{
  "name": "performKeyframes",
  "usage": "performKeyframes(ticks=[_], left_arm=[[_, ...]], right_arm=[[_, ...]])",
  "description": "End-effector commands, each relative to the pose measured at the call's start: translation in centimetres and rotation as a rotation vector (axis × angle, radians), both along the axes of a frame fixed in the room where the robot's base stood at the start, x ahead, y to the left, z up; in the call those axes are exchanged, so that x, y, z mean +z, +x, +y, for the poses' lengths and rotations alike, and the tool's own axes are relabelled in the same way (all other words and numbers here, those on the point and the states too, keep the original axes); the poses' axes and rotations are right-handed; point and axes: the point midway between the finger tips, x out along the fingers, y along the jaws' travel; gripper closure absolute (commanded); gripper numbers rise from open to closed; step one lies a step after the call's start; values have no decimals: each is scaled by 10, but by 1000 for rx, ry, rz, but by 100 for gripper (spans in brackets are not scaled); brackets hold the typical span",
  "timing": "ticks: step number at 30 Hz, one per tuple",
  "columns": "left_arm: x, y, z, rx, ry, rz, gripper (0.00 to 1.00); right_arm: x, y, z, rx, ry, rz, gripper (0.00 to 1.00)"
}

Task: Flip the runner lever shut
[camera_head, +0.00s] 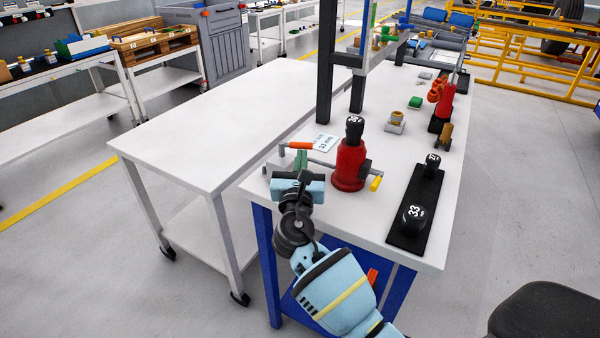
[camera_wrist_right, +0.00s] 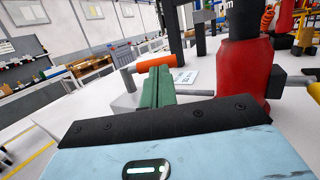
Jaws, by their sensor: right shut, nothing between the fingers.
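The red runner (camera_head: 348,168) stands upright near the left end of the white bench, with a black numbered socket on top. It also shows in the wrist view (camera_wrist_right: 243,72). A grey bar runs out from its left side, and a yellow-ended stub (camera_head: 376,183) is at its right. An orange-handled lever (camera_head: 300,145) lies roughly level left of the runner; its orange grip (camera_wrist_right: 156,62) is beyond my fingers in the wrist view. My right gripper (camera_head: 300,160) is shut and empty, green fingers together (camera_wrist_right: 157,85), close to the lever. I cannot tell whether they touch it. My left gripper is out of view.
A white card (camera_head: 325,142) lies behind the runner. A black tray (camera_head: 405,232) with numbered sockets is at the right front. A dark upright frame (camera_head: 326,70) rises behind. An empty white table (camera_head: 215,125) stands to the left.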

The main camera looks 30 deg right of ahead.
Motion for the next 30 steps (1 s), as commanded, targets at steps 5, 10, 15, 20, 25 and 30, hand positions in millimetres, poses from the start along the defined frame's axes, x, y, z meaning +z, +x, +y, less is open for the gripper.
performKeyframes(ticks=[5,10,15,20,25,30], left_arm=[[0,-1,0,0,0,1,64],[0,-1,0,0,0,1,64],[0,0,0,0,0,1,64],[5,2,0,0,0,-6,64],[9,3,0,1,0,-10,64],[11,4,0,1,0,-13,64]], right_arm=[[1,6,-4,0,0,0,100],[1,7,-4,0,1,1,100],[1,6,-4,1,0,0,100],[3,7,-7,24,-1,1,100],[3,8,-8,57,-1,-1,100],[4,8,-10,86,-2,-2,100]])
